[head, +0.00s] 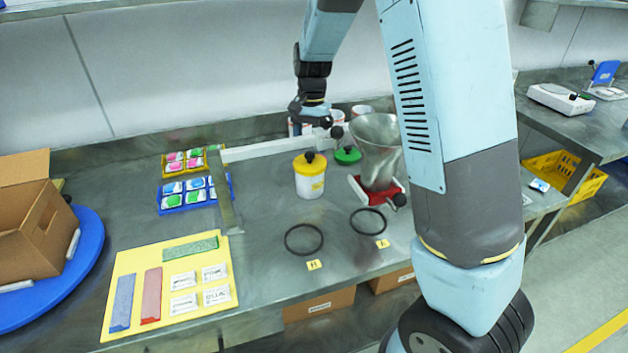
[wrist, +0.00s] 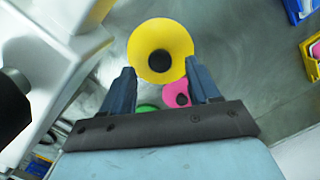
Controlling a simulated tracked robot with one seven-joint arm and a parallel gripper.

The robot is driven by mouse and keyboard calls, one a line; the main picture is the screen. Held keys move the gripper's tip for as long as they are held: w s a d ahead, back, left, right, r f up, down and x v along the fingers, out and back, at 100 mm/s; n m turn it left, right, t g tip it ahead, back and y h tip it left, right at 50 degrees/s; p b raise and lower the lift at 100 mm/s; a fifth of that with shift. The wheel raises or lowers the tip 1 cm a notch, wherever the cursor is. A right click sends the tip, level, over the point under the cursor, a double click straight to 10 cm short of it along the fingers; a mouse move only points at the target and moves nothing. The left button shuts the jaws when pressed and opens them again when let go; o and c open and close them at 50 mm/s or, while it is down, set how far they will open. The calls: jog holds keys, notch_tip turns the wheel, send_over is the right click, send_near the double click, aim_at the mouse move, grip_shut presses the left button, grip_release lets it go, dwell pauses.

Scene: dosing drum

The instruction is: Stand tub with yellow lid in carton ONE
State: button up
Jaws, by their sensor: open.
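The white tub with the yellow lid (head: 309,176) stands upright on the steel bench; its lid has a black knob. From above, the yellow lid (wrist: 160,50) shows beyond my fingertips in the wrist view. My gripper (wrist: 161,82) is open and empty; in the head view my gripper (head: 314,116) is above and behind the tub, its fingers hard to make out. An open brown carton (head: 35,225) stands at the far left. Two more cartons, (head: 320,304) and (head: 392,278), sit under the bench. I cannot read which carton is ONE.
The open carton rests on a blue turntable (head: 85,245). A green lid (head: 347,155) and steel funnel (head: 376,150) are right of the tub. A pink lid (wrist: 177,95) lies between my fingers' view. Black rings (head: 304,239) and a yellow board (head: 135,265) lie in front.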

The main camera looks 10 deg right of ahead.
aim_at(310, 178)
jog(key=shift+s+a+f, duration=0.1)
jog(key=shift+a+f, duration=0.05)
jog(key=shift+f, duration=1.25)
grip_shut()
